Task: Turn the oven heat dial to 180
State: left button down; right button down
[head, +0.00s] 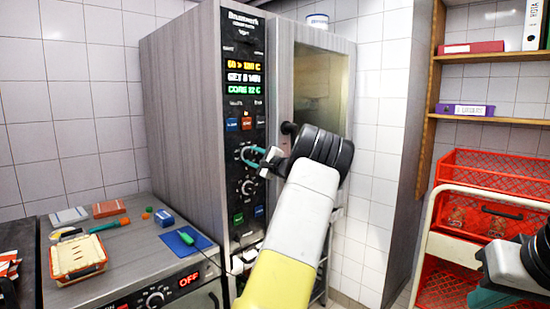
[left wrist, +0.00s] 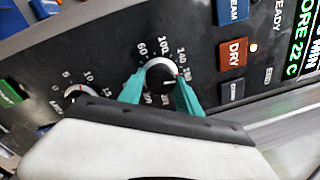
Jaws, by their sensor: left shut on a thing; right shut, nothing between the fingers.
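The oven (head: 185,110) is a tall steel unit with a black control panel. Its upper dial (head: 246,154) is the heat dial, a black knob with a pale ring and marks including 60, 100 and 140. My left gripper (head: 258,157) is shut on it, its teal fingers on either side. In the left wrist view the heat dial (left wrist: 160,78) sits between the left gripper's fingers (left wrist: 160,95); its pointer cannot be made out. The display (head: 243,77) has an amber top line, hard to read. My right gripper (head: 488,297) is partly cut off at the lower right, away from the oven.
A lower dial (head: 248,187) with minute marks and several coloured buttons are close to the heat dial. The oven door handle (head: 290,128) is beside my left wrist. A counter (head: 140,262) with a basket (head: 78,258) stands left; red crates (head: 490,180) on a trolley stand right.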

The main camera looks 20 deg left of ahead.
pick_arm(q)
jog(key=shift+f+m, duration=0.1)
jog(key=shift+m, duration=0.3)
jog(key=c, duration=0.8)
grip_release()
jog(key=shift+c, duration=0.2)
jog(key=v, duration=0.7)
jog(key=shift+d, duration=0.4)
jog(key=shift+s, duration=0.1)
